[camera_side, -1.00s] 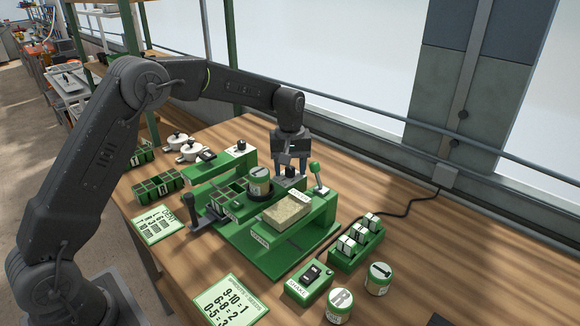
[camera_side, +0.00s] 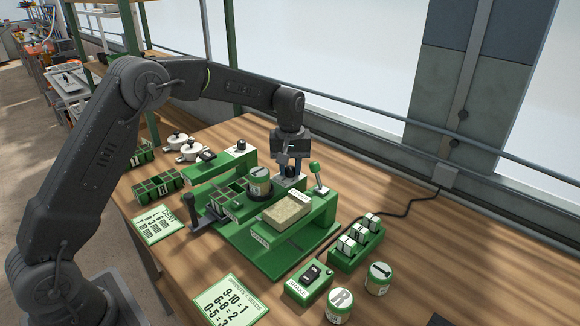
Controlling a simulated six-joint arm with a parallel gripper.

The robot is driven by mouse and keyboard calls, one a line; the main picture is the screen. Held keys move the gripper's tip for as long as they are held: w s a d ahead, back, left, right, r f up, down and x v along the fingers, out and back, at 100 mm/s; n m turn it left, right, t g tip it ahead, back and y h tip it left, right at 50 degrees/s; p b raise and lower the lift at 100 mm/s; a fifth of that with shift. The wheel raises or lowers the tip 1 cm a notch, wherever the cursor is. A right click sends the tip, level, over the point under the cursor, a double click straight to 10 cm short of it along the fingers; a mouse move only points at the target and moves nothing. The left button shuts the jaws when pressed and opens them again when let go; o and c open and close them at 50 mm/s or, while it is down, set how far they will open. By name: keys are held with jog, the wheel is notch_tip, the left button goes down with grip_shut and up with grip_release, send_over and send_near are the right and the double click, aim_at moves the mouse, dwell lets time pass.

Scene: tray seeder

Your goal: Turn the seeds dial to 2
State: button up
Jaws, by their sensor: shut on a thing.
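The seeds dial (camera_side: 291,171) is a small dark knob on a pale plate, at the back of the green seeder (camera_side: 262,262). My gripper (camera_side: 289,163) points straight down over it, with its fingers closed around the knob. The fingers hide part of the knob, and its pointer and marks are too small to read.
Another black knob (camera_side: 241,145) is on a green box at the back left. Tins and a shake switch stand in front.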

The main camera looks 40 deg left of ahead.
aim_at(291, 168)
jog(key=m, duration=1.1)
dwell(0.3)
dwell(0.5)
jog(key=o, duration=0.9)
jog(key=shift+o, duration=0.2)
notch_tip(291, 168, up, 14)
jog(key=shift+d, duration=0.1)
